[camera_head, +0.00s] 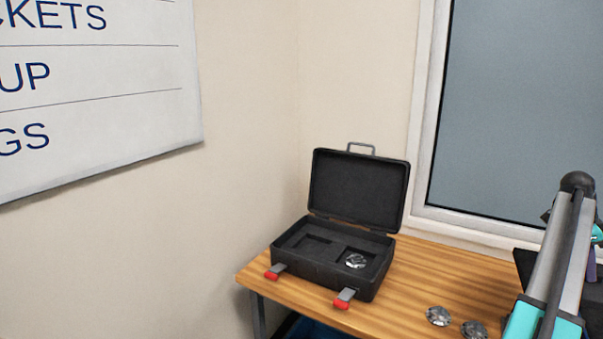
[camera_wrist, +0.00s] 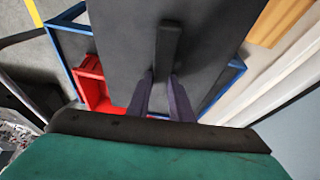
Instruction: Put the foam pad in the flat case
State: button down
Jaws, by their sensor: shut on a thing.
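The flat case (camera_head: 322,275) is black and stands open on the wooden table in the head view, its lid raised at the back. A silver round part (camera_head: 355,261) lies in its right recess; the left recess looks empty. My gripper (camera_wrist: 164,88) has purple fingers shut on the raised tab of a dark grey flat pad, which I take as the foam pad (camera_wrist: 120,45). The pad fills the upper middle of the wrist view. In the head view my arm is at the right edge, right of the case, and largely hides the gripper.
The wooden table (camera_head: 415,280) has two silver round parts (camera_head: 438,316) (camera_head: 474,329) near its front, right of the case. Red-tipped latches (camera_head: 343,299) stick out at the case front. A blue-edged frame and a red bin (camera_wrist: 92,82) show below the pad. Wall and window stand behind.

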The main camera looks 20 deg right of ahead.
jog(key=w+a+f+n+t+h, duration=0.15)
jog(key=w+a+n+t, duration=0.75)
jog(key=w+a, duration=2.5)
jog(key=w+a+f+n+g+y, duration=0.15)
jog(key=a+n, duration=0.75)
jog(key=a, duration=1.4)
jog(key=w+a+f+n+y, duration=0.1)
jog(key=w+a+n+y, duration=0.2)
jog(key=a+n, duration=1.3)
jog(key=a+f+m+b, duration=0.6)
jog(key=a+f+b, duration=0.1)
jog(key=f+b, duration=0.2)
jog(key=shift+w+f+m+b, duration=0.2)
jog(key=shift+m+b, duration=0.2)
jog(key=shift+b, duration=0.15)
jog(key=shift+a, duration=0.1)
